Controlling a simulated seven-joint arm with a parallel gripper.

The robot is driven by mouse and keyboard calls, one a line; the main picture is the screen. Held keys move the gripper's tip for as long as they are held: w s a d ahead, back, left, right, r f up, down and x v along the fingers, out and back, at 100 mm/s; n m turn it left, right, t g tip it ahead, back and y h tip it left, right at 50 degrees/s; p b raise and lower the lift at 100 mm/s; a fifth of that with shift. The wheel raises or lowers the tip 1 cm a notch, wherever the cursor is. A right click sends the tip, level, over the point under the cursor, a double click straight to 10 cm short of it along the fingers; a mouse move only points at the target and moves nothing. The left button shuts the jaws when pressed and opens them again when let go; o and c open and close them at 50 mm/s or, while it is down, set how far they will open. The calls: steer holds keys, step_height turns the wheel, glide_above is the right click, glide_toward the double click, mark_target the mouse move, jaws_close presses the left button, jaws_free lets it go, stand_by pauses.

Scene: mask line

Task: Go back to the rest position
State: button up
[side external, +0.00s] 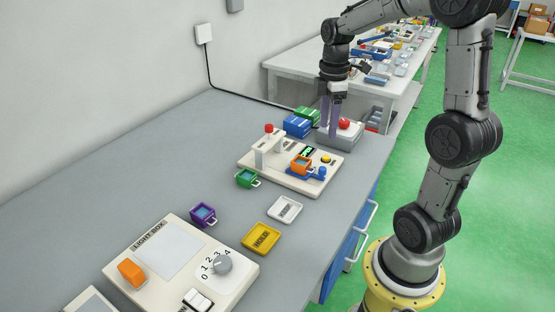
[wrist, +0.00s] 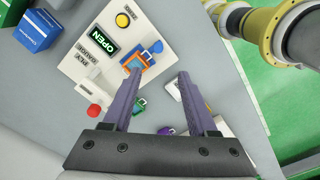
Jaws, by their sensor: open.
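My gripper (side external: 329,130) is open and empty, with its purple fingers pointing down above the far part of the bench, near the grey box with a red button. In the wrist view nothing sits between the fingertips (wrist: 159,74). An orange frame (side external: 301,164) sits on the white gauge station (side external: 262,172), beside a blue part (side external: 319,174). The orange frame also shows in the wrist view (wrist: 133,62), just beyond the left fingertip. The station's display (wrist: 104,38) reads OPEN. A green frame (side external: 247,178) and a purple frame (side external: 203,214) stand on the bench.
The grey box (side external: 349,138) and blue box (side external: 296,125) stand at the back. A white tray (side external: 285,209), yellow HOLD tray (side external: 260,239) and light box (side external: 150,280) with a dial and an orange piece (side external: 131,272) lie nearer. The bench's left side is clear.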

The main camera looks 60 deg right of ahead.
steer(key=s+a+r+n+t, duration=0.1)
steer(key=s+a+r+t, duration=0.1)
steer(key=a+r, duration=0.35)
steer(key=s+a+r+t, duration=0.2)
steer(key=a, duration=0.6)
steer(key=s+a+f+m+t, duration=0.1)
steer(key=s+a+f+m, duration=0.2)
steer(key=s+m, duration=0.4)
steer(key=a+m, duration=0.1)
steer(key=m, duration=0.2)
steer(key=shift+s+f+t, duration=0.25)
steer(key=shift+f+t, duration=0.05)
